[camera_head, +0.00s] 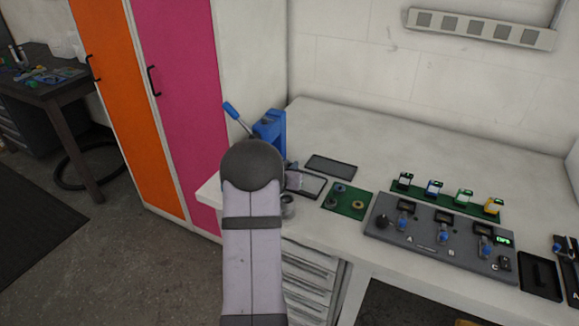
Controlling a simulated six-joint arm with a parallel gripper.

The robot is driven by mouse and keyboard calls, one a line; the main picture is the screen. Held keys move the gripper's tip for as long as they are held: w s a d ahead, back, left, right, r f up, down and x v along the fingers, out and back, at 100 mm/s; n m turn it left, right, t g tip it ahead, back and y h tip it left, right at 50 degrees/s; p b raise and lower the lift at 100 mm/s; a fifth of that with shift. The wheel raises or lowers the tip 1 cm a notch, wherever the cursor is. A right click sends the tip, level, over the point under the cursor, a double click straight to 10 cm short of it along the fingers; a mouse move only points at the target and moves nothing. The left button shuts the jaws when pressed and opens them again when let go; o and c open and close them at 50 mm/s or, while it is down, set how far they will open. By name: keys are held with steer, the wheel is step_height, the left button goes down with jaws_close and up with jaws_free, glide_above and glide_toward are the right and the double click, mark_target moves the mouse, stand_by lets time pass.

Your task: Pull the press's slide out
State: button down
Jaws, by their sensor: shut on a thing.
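The blue press (271,126) stands at the left end of the white workbench, near the wall. Its lever with a blue handle (231,110) points up to the left. My arm covers the press's lower part and most of its slide. My gripper (291,177) shows only in part, just right of my arm at the foot of the press. It is shut on the press's slide, though the grip itself is largely hidden. How far out the slide stands cannot be seen.
Right of my gripper lie a dark tray (331,166) and a green mat (347,201) with several rings. Further right is a grey control panel (437,240) with several coloured items behind it. Pink (185,100) and orange (118,75) lockers stand close on the left.

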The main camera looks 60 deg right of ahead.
steer(key=s+b, duration=0.4)
steer(key=s, duration=0.6)
steer(key=shift+s+b, duration=0.2)
steer(key=shift+b, duration=0.15)
steer(key=c, duration=1.7)
jaws_free()
steer(key=shift+s, duration=0.1)
steer(key=shift+a, duration=0.1)
steer(key=shift+b+v, duration=0.4)
steer(key=shift+v, duration=3.2)
